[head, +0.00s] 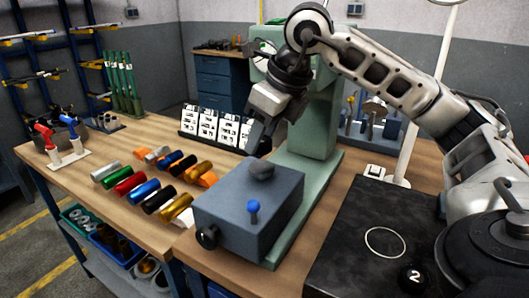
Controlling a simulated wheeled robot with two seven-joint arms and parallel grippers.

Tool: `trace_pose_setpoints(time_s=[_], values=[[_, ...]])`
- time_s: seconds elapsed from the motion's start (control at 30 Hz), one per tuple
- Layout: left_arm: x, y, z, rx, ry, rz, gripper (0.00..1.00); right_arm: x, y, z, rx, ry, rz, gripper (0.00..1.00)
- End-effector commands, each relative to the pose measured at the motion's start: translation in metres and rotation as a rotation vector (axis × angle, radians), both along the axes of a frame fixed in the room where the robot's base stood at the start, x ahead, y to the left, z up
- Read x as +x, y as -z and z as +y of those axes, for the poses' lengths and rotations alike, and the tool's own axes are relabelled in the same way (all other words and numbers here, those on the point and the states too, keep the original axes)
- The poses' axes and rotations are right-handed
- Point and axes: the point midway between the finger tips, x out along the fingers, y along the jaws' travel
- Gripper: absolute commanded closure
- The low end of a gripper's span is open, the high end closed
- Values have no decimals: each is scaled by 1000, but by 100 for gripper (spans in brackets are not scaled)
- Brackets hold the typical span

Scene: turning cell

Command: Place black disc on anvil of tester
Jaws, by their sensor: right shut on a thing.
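The green tester (312,125) stands on the wooden bench, its column rising behind my right arm. A dark, flat round thing (261,169), apparently the black disc, shows at the fingertips over the box. Whether it touches the surface under it I cannot tell. I cannot pick out the anvil clearly. My left gripper is not in view.
Several coloured cylinders (143,191) lie in rows left of the box. White cards (207,125) stand behind them, and a red and blue tool holder (68,159) is at far left. A black plate (345,225) with a white ring lies at right, beside a lamp post (420,120).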

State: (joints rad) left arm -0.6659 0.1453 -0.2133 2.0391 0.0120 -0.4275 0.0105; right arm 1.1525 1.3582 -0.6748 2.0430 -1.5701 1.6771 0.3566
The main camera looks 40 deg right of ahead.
Motion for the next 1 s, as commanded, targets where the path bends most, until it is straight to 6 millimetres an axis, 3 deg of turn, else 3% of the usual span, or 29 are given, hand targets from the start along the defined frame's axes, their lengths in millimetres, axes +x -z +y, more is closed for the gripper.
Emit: trace_pose_setpoints(time_s=[0.13, 0.3, 0.73, 0.77, 0.8, 1.0], values=[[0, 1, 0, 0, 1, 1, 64, 3, 14, -11, -2, 4, 1, 90], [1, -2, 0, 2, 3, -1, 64, 2, 36, -9, -1, 0, 1, 90], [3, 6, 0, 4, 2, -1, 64, 3, 45, -8, 1, 0, -2, 90], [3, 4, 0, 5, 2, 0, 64, 3, 44, -8, 0, 0, -1, 53], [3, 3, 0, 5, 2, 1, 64, 3, 43, -8, 1, 0, -1, 41], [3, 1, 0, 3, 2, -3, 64, 3, 43, -8, 1, 0, 0, 39]])
